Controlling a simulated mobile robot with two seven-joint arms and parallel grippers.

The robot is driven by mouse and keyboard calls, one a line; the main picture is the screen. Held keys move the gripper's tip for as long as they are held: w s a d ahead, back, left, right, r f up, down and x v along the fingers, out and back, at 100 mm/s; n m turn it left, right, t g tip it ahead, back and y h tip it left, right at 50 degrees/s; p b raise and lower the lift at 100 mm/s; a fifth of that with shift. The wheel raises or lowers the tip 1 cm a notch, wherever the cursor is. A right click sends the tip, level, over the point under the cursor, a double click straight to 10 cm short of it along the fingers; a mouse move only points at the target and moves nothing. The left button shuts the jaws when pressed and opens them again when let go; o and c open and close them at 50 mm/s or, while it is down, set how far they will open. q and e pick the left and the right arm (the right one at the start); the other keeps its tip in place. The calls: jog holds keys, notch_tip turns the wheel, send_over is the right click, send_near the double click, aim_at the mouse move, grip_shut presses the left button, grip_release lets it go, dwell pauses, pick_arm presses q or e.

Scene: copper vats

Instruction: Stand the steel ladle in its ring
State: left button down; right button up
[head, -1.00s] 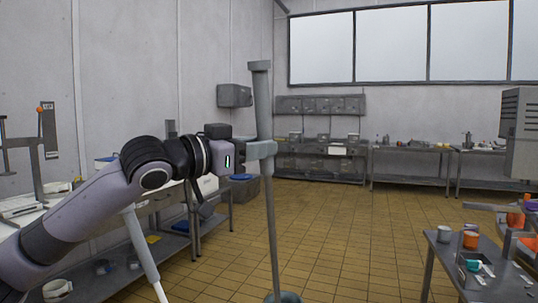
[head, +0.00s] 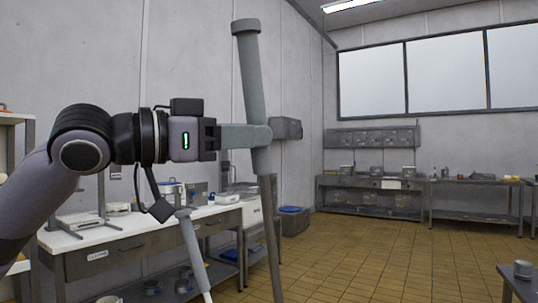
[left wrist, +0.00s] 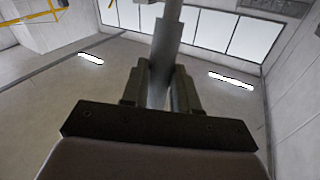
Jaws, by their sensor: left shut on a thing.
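The steel ladle (head: 251,85) shows in the head view as a long grey handle with a thicker sleeve and a capped top. It stands nearly upright, its top leaning slightly left. Its lower end runs out of the bottom of the view, so its bowl is hidden. My left gripper (head: 258,136) is shut on the sleeve of the handle. In the left wrist view the handle (left wrist: 166,45) rises between the two fingers. I cannot pick out the ring in these frames. My right gripper is not in view.
A white-topped bench (head: 130,238) with small items runs along the left wall. A thin pale rod (head: 192,250) slants in front of it. A table corner (head: 523,284) holding a grey cup (head: 522,269) is at lower right. The tiled floor (head: 380,255) between is clear.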

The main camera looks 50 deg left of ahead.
pick_arm(q)
jog(key=s+b, duration=0.2)
jog(key=s, duration=0.6)
jog(key=shift+s+r, duration=0.35)
jog(key=shift+r, duration=0.1)
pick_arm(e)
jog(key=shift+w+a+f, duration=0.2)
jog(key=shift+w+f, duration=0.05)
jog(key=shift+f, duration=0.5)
